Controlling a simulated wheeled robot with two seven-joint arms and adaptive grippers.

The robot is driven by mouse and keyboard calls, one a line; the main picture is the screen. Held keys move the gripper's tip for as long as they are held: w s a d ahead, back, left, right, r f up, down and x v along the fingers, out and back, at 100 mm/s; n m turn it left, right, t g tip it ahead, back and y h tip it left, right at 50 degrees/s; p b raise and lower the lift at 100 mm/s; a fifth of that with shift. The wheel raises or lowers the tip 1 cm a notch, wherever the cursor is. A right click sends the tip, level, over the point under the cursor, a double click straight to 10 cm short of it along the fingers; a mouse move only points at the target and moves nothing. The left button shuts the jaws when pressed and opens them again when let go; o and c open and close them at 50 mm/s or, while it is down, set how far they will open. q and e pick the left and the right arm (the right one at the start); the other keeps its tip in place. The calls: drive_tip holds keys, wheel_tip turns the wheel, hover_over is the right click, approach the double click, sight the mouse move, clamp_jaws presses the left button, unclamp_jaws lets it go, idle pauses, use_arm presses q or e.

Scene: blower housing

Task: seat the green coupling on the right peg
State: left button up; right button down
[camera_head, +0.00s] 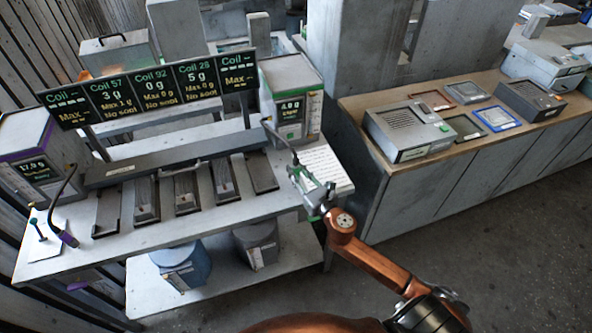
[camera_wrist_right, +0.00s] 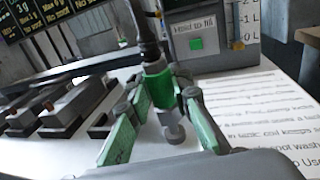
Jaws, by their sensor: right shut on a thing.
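My right gripper (camera_head: 308,184) is over the bench's right front corner. It is shut on the green coupling (camera_wrist_right: 160,88), which hangs at the end of a dark hose (camera_wrist_right: 148,40) from the box with green trim (camera_head: 292,92). In the right wrist view, the coupling is between the green-padded fingers (camera_wrist_right: 158,104). A short grey cylindrical piece (camera_wrist_right: 172,130) shows just below the coupling; I cannot tell whether it is the right peg or part of the coupling. My left gripper is not in view.
A printed sheet (camera_head: 318,165) lies beside the box. Several slotted trays (camera_head: 224,180) line the bench under the coil displays (camera_head: 157,86). A wooden-topped counter (camera_head: 380,96) stands at the right.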

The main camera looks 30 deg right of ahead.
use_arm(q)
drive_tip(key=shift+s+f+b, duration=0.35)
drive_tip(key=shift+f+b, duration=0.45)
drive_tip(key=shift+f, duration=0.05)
use_arm(e)
drive_tip(key=shift+f, duration=1.05)
drive_tip(key=c, duration=1.7)
unclamp_jaws()
drive_tip(key=shift+o, duration=0.2)
drive_tip(key=s, duration=1.2)
drive_tip(key=shift+a, duration=0.15)
